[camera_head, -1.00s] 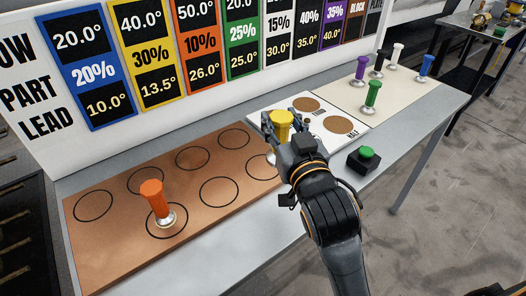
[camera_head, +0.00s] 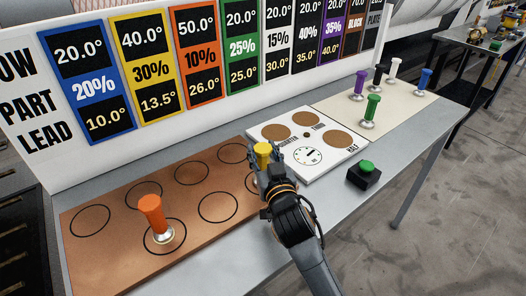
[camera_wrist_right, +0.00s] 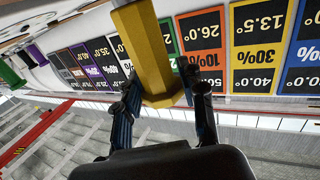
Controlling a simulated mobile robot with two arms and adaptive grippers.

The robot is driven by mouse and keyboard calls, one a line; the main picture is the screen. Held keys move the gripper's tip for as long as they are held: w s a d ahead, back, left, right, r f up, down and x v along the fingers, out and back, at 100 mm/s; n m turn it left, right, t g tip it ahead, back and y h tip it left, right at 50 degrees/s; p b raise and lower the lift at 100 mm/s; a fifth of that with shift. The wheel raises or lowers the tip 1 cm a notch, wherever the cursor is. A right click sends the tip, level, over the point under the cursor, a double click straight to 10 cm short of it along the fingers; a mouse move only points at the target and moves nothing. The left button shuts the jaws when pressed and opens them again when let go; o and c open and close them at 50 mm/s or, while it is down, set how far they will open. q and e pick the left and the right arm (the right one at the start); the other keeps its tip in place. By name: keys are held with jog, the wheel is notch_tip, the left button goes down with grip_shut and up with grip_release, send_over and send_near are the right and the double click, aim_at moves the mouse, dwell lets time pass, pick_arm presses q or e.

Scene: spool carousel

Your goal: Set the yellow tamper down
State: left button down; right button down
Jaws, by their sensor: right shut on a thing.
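The yellow tamper (camera_head: 263,149) is in my right gripper (camera_head: 262,165), at the right end of the brown board (camera_head: 120,203). In the right wrist view the tamper's yellow handle (camera_wrist_right: 147,50) stands between the two dark fingers of my right gripper (camera_wrist_right: 165,98), which are shut on it. The tamper's base is hidden behind the gripper in the head view, so I cannot tell whether it touches the board. The board has several black circle outlines. My left gripper is not in view.
An orange tamper (camera_head: 151,210) stands in a front circle of the brown board. A white panel (camera_head: 345,152) with brown discs and a dial lies to the right, with a green button (camera_head: 365,170) before it. Several tampers, including a green one (camera_head: 371,109), stand on the cream mat (camera_head: 400,112).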

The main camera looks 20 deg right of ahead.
jog(key=c, duration=1.2)
grip_release()
jog(key=shift+f, duration=0.15)
jog(key=o, duration=0.4)
jog(key=shift+s+r, duration=0.1)
jog(key=shift+r, duration=0.1)
jog(key=s, duration=0.4)
jog(key=s+b, duration=0.1)
jog(key=s, duration=0.6)
jog(key=shift+s+a+b, duration=0.25)
jog(key=shift+s+b, duration=0.1)
jog(key=shift+s, duration=0.05)
